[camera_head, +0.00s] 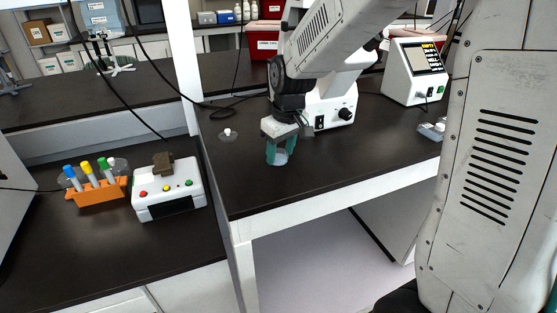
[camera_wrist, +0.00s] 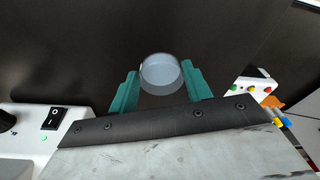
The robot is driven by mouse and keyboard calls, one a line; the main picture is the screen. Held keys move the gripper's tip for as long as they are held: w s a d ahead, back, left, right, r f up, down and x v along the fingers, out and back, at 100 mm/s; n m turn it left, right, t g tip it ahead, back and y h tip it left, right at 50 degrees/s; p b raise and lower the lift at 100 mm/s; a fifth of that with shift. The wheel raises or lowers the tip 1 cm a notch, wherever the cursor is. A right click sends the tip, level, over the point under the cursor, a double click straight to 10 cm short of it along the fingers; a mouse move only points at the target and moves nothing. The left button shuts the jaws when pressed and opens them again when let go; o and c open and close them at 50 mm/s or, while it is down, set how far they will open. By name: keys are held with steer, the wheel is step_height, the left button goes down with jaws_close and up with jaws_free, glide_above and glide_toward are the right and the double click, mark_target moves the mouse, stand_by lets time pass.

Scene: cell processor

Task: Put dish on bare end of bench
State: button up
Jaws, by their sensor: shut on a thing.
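A small clear round dish (camera_head: 280,158) is between the teal fingers of my gripper (camera_head: 281,150) in the head view. The wrist view shows the dish (camera_wrist: 162,73) from above, with a finger on either side at its near edge. My gripper is shut on it. The dish is low over the black bench top (camera_head: 370,150), near its front left part; I cannot tell whether it touches the surface. The bench top around the dish is bare.
A white instrument (camera_head: 330,108) stands behind my gripper, and a white device with a screen (camera_head: 415,70) is farther right. A small clear piece with a white knob (camera_head: 228,134) lies left. A button box (camera_head: 168,195) and an orange tube rack (camera_head: 95,192) are on the left counter.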

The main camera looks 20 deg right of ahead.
mark_target(277, 160)
steer(key=shift+w+a+f, duration=0.15)
steer(key=shift+w+f, duration=0.05)
steer(key=shift+f, duration=0.7)
steer(key=shift+w+a+f, duration=0.15)
steer(key=shift+w+f, duration=0.05)
steer(key=shift+f, duration=0.7)
steer(key=shift+f, duration=0.15)
steer(key=o, duration=1.4)
step_height(277, 160, up, 11)
steer(key=s, duration=0.2)
steer(key=shift+s+d+r+m+h, duration=0.15)
steer(key=shift+s+d+r+m, duration=0.45)
steer(key=shift+s, duration=3.95)
steer(key=shift+s+d+r+m+h, duration=0.1)
steer(key=shift+s+d+r+m, duration=0.5)
steer(key=shift+s, duration=3.95)
steer(key=shift+s+d+r+m+h, duration=0.15)
steer(key=shift+s+d+r+m, duration=0.45)
steer(key=shift+s, duration=3.95)
steer(key=shift+a+f, duration=0.25)
steer(key=shift+f, duration=0.05)
